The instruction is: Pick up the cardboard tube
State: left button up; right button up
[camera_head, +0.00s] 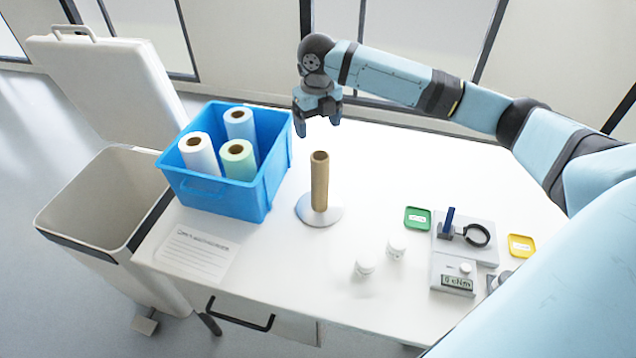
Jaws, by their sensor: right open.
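A brown cardboard tube (320,182) stands upright on a round pale base (304,208) near the middle of the white table. My right gripper (319,128) is open and empty. In the picture it shows just above the top of the tube, pointing down and apart from it. The exact distance between them is hard to tell from this one view. My right arm reaches in from the right side. My left gripper does not show.
A blue bin (215,200) with several paper rolls stands left of the tube. An open-lidded trash can (100,200) is beside the table. A paper sheet (196,255) lies front left.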

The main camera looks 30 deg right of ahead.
aim_at(320, 163)
notch_tip(320, 163, down, 7)
jog(key=shift+r, duration=0.15)
jog(key=shift+s+d+f+p, duration=0.1)
jog(key=shift+s+f+p, duration=0.1)
jog(key=shift+f, duration=1.15)
jog(key=shift+s+d+f+p, duration=0.1)
jog(key=shift+s+f+p, duration=0.1)
jog(key=shift+f, duration=1.15)
jog(key=shift+a, duration=0.1)
jog(key=c, duration=1.2)
jog(key=shift+r, duration=0.1)
